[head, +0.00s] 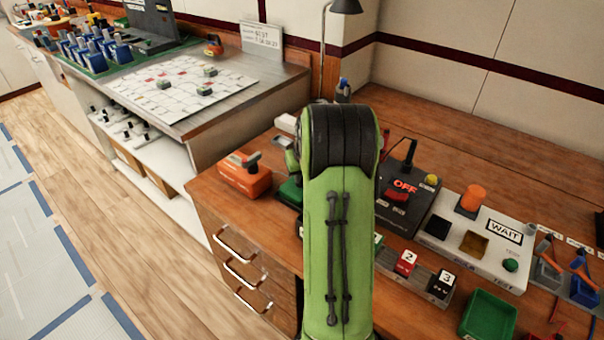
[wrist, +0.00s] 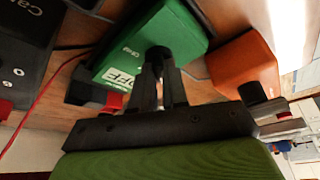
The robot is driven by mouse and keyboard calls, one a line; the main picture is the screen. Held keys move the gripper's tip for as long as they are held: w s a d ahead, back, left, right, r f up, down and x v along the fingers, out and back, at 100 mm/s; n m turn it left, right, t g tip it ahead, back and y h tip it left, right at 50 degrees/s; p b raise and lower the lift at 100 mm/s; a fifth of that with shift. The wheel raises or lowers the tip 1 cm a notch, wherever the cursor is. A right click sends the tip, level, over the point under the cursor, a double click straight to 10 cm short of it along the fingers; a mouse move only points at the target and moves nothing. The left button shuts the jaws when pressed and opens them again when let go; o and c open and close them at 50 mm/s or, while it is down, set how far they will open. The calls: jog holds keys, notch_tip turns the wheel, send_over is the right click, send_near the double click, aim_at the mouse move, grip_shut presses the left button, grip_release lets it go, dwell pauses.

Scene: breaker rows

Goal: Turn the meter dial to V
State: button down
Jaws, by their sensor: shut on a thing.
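The meter is a green box (wrist: 185,38) in the middle of the wrist view, with a white label (wrist: 122,78) that seems to read OFF. In the head view, part of a green box (head: 289,191) shows beside my green arm, which hides the rest. My gripper (wrist: 159,72) is shut on the dark dial knob (wrist: 158,52) on the green box's face. The fingers cover much of the knob, and I cannot tell where its pointer stands. In the head view my gripper is hidden behind my arm.
An orange device (head: 245,176) stands left of the meter; it also shows in the wrist view (wrist: 243,66). A red cable (wrist: 44,100) runs beside the meter.

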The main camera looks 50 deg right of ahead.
jog(key=m, duration=0.2)
jog(key=m+g+h+p, duration=0.1)
jog(key=m, duration=0.2)
jog(key=shift+w+a+m+g+h, duration=0.2)
jog(key=shift+a+m+g+h, duration=0.1)
jog(key=shift+m+h, duration=0.1)
jog(key=m+g+p, duration=0.1)
jog(key=m, duration=0.1)
jog(key=m+p, duration=0.1)
jog(key=m, duration=0.2)
jog(key=shift+w+g+h, duration=0.15)
jog(key=shift+g+h, duration=0.15)
jog(key=shift+g, duration=0.1)
jog(key=c, duration=1.1)
grip_release()
jog(key=shift+c, duration=0.2)
jog(key=shift+r, duration=0.1)
jog(key=p+v, duration=0.4)
jog(key=v, duration=1.1)
jog(key=shift+r+p, duration=0.3)
jog(key=shift+p, duration=0.1)
jog(key=shift+w, duration=0.15)
